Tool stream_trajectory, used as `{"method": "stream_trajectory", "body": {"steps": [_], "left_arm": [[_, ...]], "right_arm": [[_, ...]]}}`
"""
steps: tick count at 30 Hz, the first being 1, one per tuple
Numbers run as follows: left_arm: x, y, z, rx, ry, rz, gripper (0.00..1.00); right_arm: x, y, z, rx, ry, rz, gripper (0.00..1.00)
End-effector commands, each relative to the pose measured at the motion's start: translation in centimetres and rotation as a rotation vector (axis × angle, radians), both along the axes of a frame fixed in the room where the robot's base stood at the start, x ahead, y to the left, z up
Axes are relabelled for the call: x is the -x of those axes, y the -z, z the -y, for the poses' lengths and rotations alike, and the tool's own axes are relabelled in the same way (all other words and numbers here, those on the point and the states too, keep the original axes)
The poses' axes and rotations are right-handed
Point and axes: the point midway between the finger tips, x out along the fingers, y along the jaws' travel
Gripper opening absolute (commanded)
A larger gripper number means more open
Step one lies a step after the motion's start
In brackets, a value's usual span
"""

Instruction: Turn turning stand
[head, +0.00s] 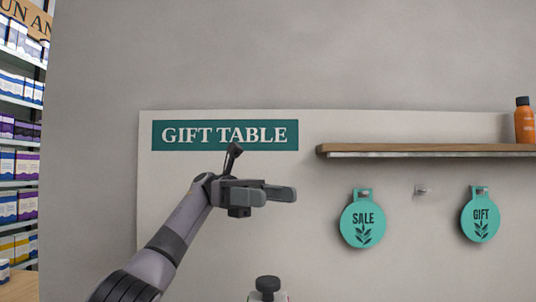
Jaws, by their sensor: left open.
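My left gripper (281,192) is raised in front of the wall board, with its fingers pointing right. It is open, and nothing shows between its fingers. No turning stand can be made out in the head view. A dark rounded cap or knob (268,284) on a pale body shows at the bottom edge, below the gripper and apart from it; most of it is cut off. My right gripper is out of view.
A wooden shelf (430,150) juts from the board at right, bearing an orange bottle (524,123). Below it hang a teal SALE tag (363,220) and GIFT tag (480,218), with an empty hook (421,191) between. Stocked shelves (18,183) stand far left.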

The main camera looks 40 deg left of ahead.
Motion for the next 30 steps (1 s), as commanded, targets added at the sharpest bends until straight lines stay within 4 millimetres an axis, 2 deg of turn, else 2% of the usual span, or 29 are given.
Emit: {"method": "stream_trajectory", "body": {"steps": [1, 3, 9, 30], "left_arm": [[0.0, -1.8, 0.1, 0.001, 0.001, 0.002, 0.67], [0.0, -3.0, 0.1, 0.0, 0.0, 0.001, 0.67], [0.0, -5.1, 0.0, 0.0, 0.0, 0.0, 0.67], [0.0, -5.4, 0.0, 0.0, 0.0, 0.0, 0.67]], "right_arm": [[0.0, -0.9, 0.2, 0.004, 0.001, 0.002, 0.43], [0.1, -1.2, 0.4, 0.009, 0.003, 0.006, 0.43], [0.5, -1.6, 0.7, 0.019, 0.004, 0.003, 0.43], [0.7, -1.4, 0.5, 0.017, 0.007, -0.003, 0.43]]}}
